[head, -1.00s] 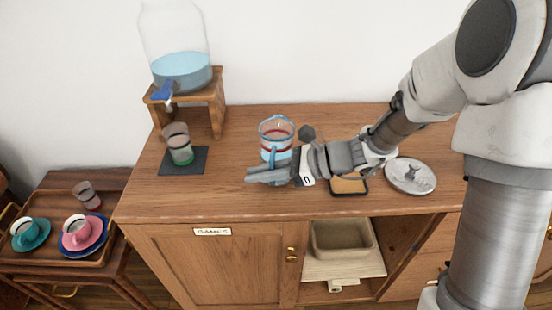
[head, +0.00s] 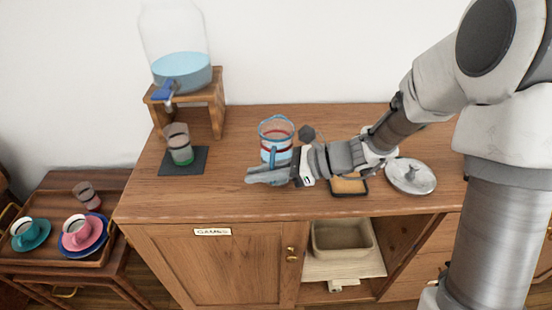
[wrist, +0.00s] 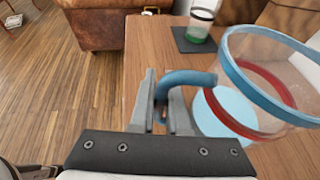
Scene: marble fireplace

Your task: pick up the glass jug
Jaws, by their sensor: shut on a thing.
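The glass jug (head: 277,133) is clear, with a blue rim, a red band and a blue handle. It stands upright at the middle of the wooden cabinet top in the head view; its base is partly hidden by my gripper (head: 268,172). In the wrist view the jug (wrist: 262,85) is at the right. My gripper (wrist: 166,105) is shut on the blue handle (wrist: 188,79), with one finger on each side of it. I cannot tell whether the jug's base touches the wood.
A drinking glass (head: 179,144) on a dark mat (head: 197,161) and a water dispenser (head: 181,70) stand left. A dark-edged sponge tray (head: 348,187), a small dark block (head: 307,133) and a round metal lid (head: 410,176) lie right. The cabinet's front edge is close.

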